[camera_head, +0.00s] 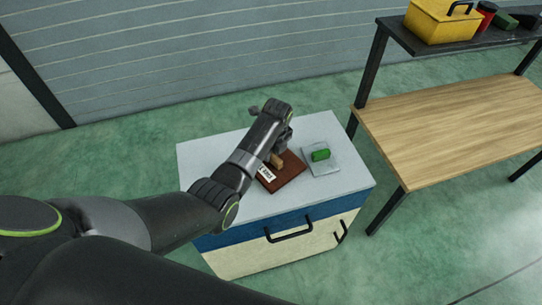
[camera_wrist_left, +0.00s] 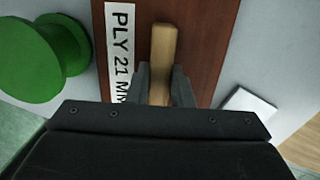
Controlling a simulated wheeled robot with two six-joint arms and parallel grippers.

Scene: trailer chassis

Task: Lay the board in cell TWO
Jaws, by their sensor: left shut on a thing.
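The board (camera_head: 290,176) is a reddish-brown panel over the top of a pale cabinet. A white label (camera_head: 265,173) lies along one side; in the left wrist view the board (camera_wrist_left: 200,45) has this label reading "PLY 21 MM". A light wooden handle (camera_wrist_left: 163,45) stands on the board. My left gripper (camera_head: 279,154) is over the board, and in the left wrist view its fingers (camera_wrist_left: 163,85) are shut around the handle. I cannot tell whether the board rests on the top or hangs just above it. No cell marking is readable. My right gripper is not in view.
On the cabinet (camera_head: 215,155), a grey plate (camera_head: 325,168) with a green piece (camera_head: 320,155) lies just right of the board. A wooden bench (camera_head: 450,125) stands to the right; its upper shelf holds a yellow toolbox (camera_head: 440,20). The cabinet top's left part is clear.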

